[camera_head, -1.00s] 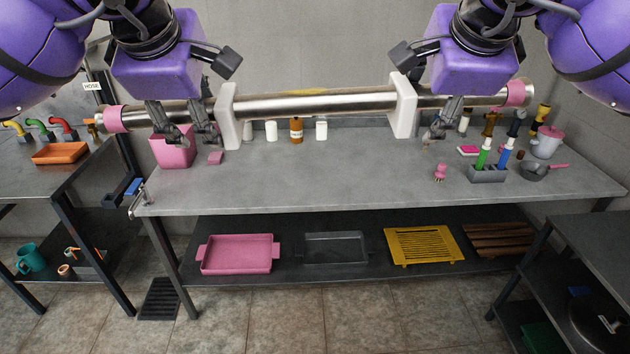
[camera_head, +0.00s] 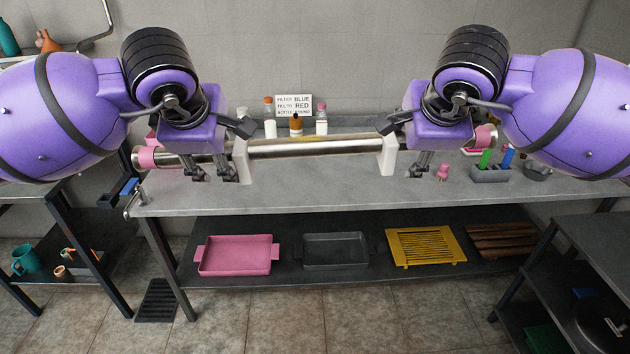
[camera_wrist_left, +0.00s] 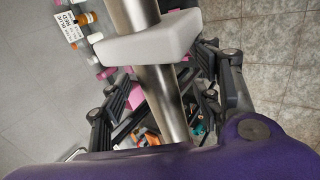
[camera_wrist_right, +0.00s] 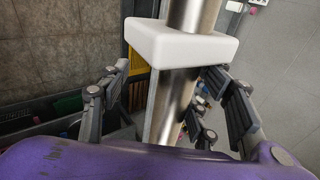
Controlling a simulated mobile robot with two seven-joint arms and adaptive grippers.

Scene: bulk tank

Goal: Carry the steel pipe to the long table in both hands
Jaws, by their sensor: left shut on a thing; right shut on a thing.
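The steel pipe (camera_head: 315,146) is a long shiny tube with pink end bands and two white blocks (camera_head: 240,160) around it. It is level, across the long grey table (camera_head: 300,190); I cannot tell whether the blocks touch the top. My left gripper (camera_head: 212,172) is shut on the pipe outside the left block. My right gripper (camera_head: 421,168) is shut on it outside the right block. The pipe runs between the fingers in the left wrist view (camera_wrist_left: 168,100) and the right wrist view (camera_wrist_right: 172,105). My forearms hide parts of both pipe ends.
A sign (camera_head: 293,105) and several bottles (camera_head: 296,125) stand at the table's back. A grey brush holder (camera_head: 490,174) and a pink brush (camera_head: 443,171) are at the right. A pink tray (camera_head: 237,256) and yellow rack (camera_head: 425,246) lie on the lower shelf. The front tabletop is clear.

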